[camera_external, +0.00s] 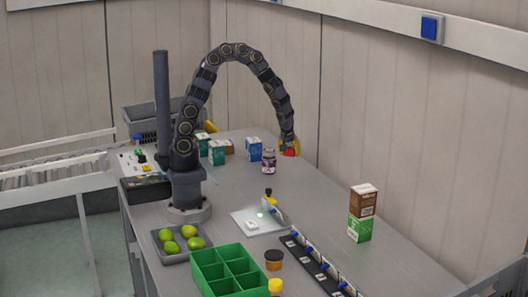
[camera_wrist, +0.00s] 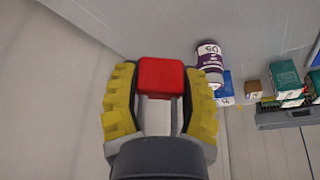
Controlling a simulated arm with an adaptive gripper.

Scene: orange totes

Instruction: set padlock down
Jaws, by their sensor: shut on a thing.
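The padlock has a red body (camera_wrist: 160,77) and a pale shackle, seen in the wrist view. My gripper (camera_wrist: 160,92) has yellow ribbed fingers, one on each side of the padlock, shut on it. In the external view the padlock (camera_external: 291,150) is a small red patch at my gripper (camera_external: 288,147), at the far right side of the grey table. It is partly hidden by the fingers there. I cannot tell from the views whether the padlock touches the table.
A purple-and-white jar (camera_external: 268,162) stands close to my gripper, left and nearer the camera. Blue and teal boxes (camera_external: 254,149) stand farther left. A brown-and-green carton (camera_external: 362,213) stands at the right table edge. The table between jar and carton (camera_external: 310,195) is clear.

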